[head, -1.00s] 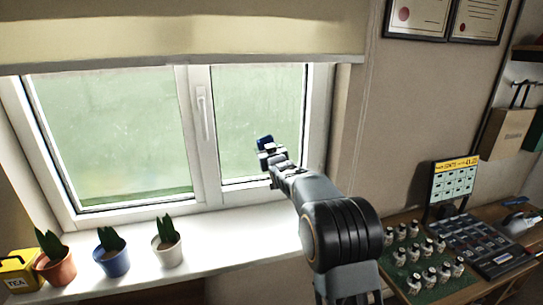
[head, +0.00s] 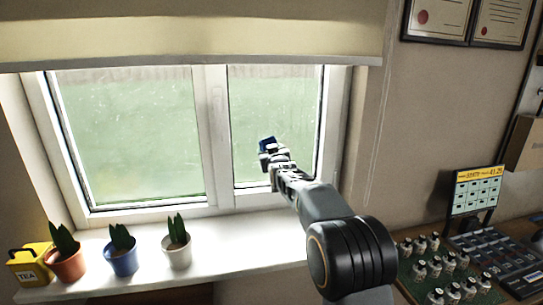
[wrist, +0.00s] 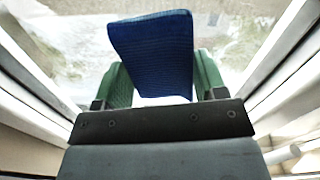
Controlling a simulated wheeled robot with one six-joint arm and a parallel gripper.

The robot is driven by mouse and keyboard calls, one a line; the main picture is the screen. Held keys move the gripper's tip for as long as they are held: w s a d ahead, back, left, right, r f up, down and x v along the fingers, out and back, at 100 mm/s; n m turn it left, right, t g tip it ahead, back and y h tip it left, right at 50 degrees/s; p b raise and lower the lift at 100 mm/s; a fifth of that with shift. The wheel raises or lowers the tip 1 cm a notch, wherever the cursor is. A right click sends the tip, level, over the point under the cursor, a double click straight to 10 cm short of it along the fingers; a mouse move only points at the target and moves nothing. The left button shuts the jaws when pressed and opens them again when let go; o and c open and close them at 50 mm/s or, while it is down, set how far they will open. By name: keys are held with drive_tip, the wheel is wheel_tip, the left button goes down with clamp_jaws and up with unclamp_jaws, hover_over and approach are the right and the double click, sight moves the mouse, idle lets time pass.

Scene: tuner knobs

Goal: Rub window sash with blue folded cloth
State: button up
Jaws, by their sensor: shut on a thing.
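The blue folded cloth (head: 267,143) is held in my gripper (head: 272,158), in front of the right pane of the window (head: 215,140). In the wrist view the cloth (wrist: 153,52) stands up between the green finger pads of my gripper (wrist: 158,85), which is shut on it. The glass lies beyond the cloth, and the white sash frame (wrist: 285,55) shows at the right side. I cannot tell whether the cloth touches the glass. My gripper hides a small part of the lower right pane.
A blind (head: 190,30) hangs above. A desk with small bottles (head: 440,262) is at the right.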

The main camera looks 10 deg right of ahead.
sight(301, 144)
drive_tip(key=shift+r, duration=0.65)
drive_tip(key=shift+d, duration=0.6)
drive_tip(key=d+p, duration=0.5)
drive_tip(key=shift+d+r, duration=0.15)
drive_tip(key=shift+d, duration=0.15)
drive_tip(key=shift+d+p, duration=0.55)
drive_tip(key=shift+d, duration=0.15)
drive_tip(key=shift+d+p, duration=0.9)
drive_tip(key=shift+d, duration=0.05)
drive_tip(key=shift+d+f+p, duration=0.2)
drive_tip(key=shift+d+p, duration=0.35)
drive_tip(key=shift+d, duration=0.45)
